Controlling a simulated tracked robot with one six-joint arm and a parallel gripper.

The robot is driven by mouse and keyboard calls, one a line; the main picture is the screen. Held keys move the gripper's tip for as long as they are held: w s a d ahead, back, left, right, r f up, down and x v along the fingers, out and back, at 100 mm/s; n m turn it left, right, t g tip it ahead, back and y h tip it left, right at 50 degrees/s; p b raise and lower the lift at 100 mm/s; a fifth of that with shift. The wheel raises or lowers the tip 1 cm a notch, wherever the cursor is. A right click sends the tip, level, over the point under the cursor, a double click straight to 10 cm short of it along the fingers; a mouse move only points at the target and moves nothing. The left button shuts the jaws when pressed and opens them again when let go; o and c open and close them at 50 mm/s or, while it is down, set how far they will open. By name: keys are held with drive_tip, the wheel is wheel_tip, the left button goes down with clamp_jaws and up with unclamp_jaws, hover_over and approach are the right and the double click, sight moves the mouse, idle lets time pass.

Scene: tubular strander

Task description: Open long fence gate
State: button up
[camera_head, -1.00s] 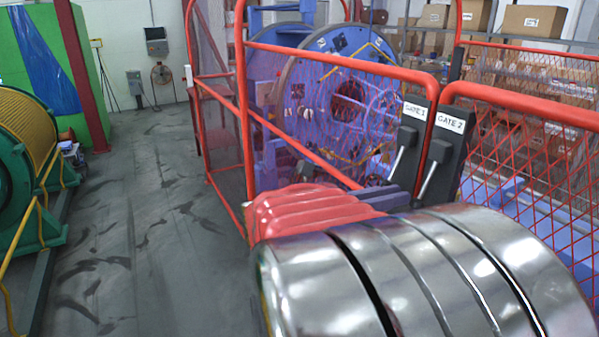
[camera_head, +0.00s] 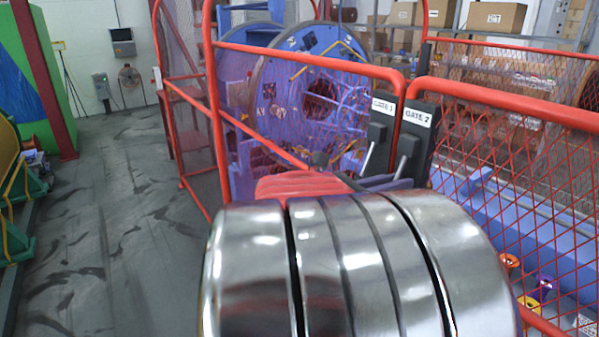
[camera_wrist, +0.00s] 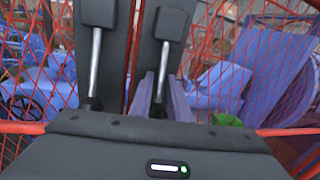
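Two red mesh gates meet at a pair of dark latch boxes. The GATE 1 box (camera_head: 381,124) is on the left gate (camera_head: 310,61). The GATE 2 box (camera_head: 418,138) is on the longer right gate (camera_head: 500,98). Each box has a chrome lever slanting down. Both gates look closed, with their posts side by side. My gripper's blue-grey fingers (camera_head: 385,184) are by the levers' lower ends. In the wrist view my gripper (camera_wrist: 163,98) has its fingers close about the right lever (camera_wrist: 164,68); I cannot tell whether they grip it. The left lever (camera_wrist: 95,62) is clear.
Behind the mesh stands a blue round machine (camera_head: 315,95), with blue beams at right. Open grey floor (camera_head: 110,210) lies to the left. A green machine (camera_head: 15,215) stands at the far left. My shiny arm hides the lower middle.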

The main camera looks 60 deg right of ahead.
drive_tip(key=shift+c, duration=0.6)
clamp_jaws()
idle(0.8)
